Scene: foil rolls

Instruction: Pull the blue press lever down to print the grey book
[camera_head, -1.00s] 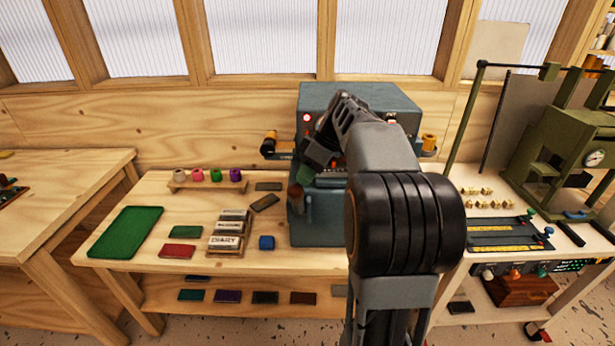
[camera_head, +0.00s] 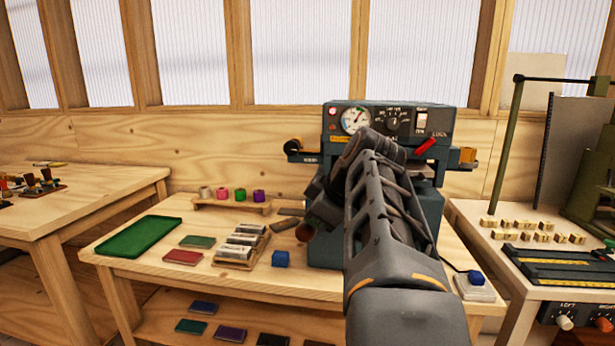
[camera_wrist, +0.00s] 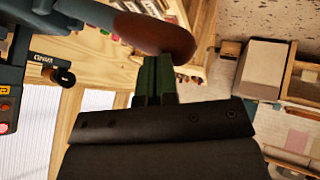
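The blue-grey press (camera_head: 350,240) stands on the middle table, with a gauge, dials and a red switch on its top panel. My arm covers much of its front. A reddish-brown knob (camera_head: 306,232) shows at the press's left front. In the wrist view the knob (camera_wrist: 165,35) sits on the end of a blue-grey lever arm (camera_wrist: 95,12). In the head view the fingers are hidden. I cannot make out a grey book in the press.
Left of the press lie a blue block (camera_head: 280,258), a rack of pale blocks (camera_head: 240,247), red and green slabs, a green tray (camera_head: 140,234) and a spool stand (camera_head: 230,205). A right table (camera_head: 480,212) holds brass-coloured blocks and an olive machine.

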